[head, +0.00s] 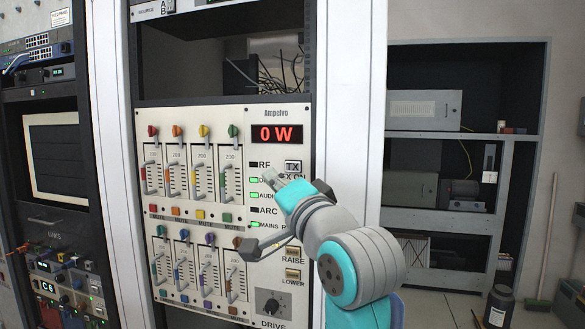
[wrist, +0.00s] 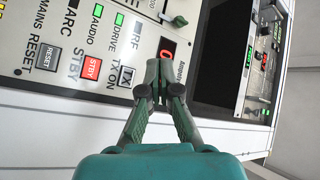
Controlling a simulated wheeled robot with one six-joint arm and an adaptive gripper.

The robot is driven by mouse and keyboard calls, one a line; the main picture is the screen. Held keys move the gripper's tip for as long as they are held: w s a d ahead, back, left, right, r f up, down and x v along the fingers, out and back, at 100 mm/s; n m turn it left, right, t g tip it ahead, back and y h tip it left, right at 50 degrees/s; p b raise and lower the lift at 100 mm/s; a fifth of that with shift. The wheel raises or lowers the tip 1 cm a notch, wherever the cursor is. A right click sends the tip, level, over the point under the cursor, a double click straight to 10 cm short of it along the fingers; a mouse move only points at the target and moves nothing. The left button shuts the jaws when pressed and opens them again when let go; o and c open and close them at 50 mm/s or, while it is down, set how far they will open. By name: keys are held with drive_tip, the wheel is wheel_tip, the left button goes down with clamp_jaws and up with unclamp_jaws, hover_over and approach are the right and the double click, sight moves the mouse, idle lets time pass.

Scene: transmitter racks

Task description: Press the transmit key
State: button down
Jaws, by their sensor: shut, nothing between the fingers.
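The transmit key is the small grey key (head: 293,166) marked TX on the cream amplifier panel, just below the red "0 W" display (head: 276,134). In the wrist view the TX key (wrist: 126,77) lies just left of my fingers and is unlit. My gripper (head: 267,173) is shut and empty, in front of the panel just left of and below the key. In the wrist view my gripper's tips (wrist: 160,68) overlap the panel between the key and the display. I cannot tell whether they touch the panel. My gripper hides part of the TX ON label.
The STBY key (wrist: 91,68) glows red, with the RESET key (wrist: 48,58) beyond it. The DRIVE, AUDIO and MAINS lamps are green; RF and ARC are dark. Coloured levers (head: 202,165) fill the panel's left side. A white rack post (head: 345,100) stands right of the panel.

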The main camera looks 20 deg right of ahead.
sight(289, 172)
drive_tip(key=shift+w+d, duration=0.85)
drive_tip(key=shift+w, duration=0.35)
drive_tip(key=shift+w+d, duration=0.85)
drive_tip(key=shift+w, duration=0.3)
drive_tip(key=shift+w+d, duration=0.85)
drive_tip(key=shift+w, duration=0.35)
drive_tip(key=shift+w+d, duration=0.1)
drive_tip(key=shift+w+d, duration=0.15)
drive_tip(key=shift+w, duration=0.1)
drive_tip(key=shift+w+d, duration=0.2)
drive_tip(key=shift+w, duration=0.1)
drive_tip(key=shift+s, duration=0.1)
drive_tip(key=shift+s+a, duration=0.45)
drive_tip(key=shift+s, duration=0.1)
drive_tip(key=shift+s+a, duration=0.75)
drive_tip(key=shift+s, duration=0.3)
drive_tip(key=shift+s+a, duration=0.7)
drive_tip(key=shift+s, duration=0.3)
